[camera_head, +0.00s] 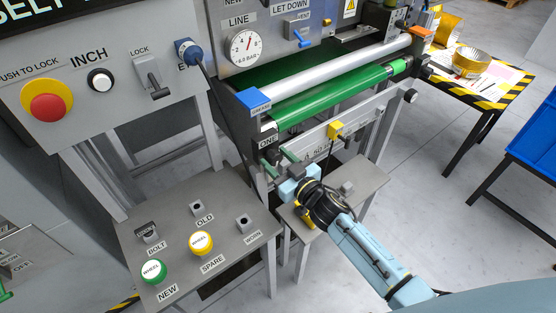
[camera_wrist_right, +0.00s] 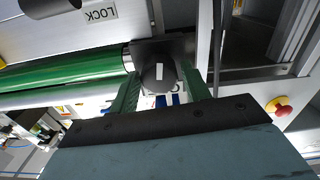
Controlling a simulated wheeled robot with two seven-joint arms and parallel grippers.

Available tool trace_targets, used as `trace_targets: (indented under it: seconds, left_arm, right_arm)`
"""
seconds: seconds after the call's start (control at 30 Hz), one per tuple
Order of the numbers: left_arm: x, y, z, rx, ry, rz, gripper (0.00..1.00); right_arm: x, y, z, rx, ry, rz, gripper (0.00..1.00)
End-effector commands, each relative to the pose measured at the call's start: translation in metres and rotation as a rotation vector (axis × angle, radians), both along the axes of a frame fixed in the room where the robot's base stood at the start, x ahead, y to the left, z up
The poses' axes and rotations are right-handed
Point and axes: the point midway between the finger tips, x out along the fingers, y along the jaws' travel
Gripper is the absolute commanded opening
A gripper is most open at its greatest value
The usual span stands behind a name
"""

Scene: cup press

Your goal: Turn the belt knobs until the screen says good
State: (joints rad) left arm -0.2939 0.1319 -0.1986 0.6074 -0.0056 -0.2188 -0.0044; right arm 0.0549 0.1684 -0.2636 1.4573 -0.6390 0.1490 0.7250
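My right gripper (camera_head: 277,163) is at the near left end of the green belt (camera_head: 330,96), just below a dark block marked ONE (camera_head: 268,140). In the right wrist view, a round black knob (camera_wrist_right: 158,73) with a white mark sits between its two green fingers (camera_wrist_right: 160,92). The fingers are close to the knob's sides; whether they press on it is unclear. A second dark knob (camera_head: 410,96) shows at the far right end of the machine. The screen (camera_head: 35,8) is cut off at the top, and only part of a word shows. My left gripper is not in view.
A red push button (camera_head: 46,107) is on the panel at left. A low grey table (camera_head: 180,268) holds wheel buttons and small blocks. A striped table (camera_head: 490,85) and a blue bin (camera_head: 530,140) stand at right. Open floor lies between them and the machine.

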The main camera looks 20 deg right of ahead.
Motion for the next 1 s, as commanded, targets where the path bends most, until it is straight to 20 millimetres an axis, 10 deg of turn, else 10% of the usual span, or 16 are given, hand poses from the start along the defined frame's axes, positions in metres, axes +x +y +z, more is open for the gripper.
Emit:
trace_targets:
  seconds: [0.23,1.0]
  left_arm:
    - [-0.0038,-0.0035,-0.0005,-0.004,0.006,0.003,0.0]
    - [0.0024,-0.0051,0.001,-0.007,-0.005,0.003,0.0]
  right_arm:
    - [-0.0003,-0.0001,0.0,0.0,0.0,0.0,0.14]
    - [-0.0007,0.0003,-0.0008,-0.344,-0.124,0.0,0.14]
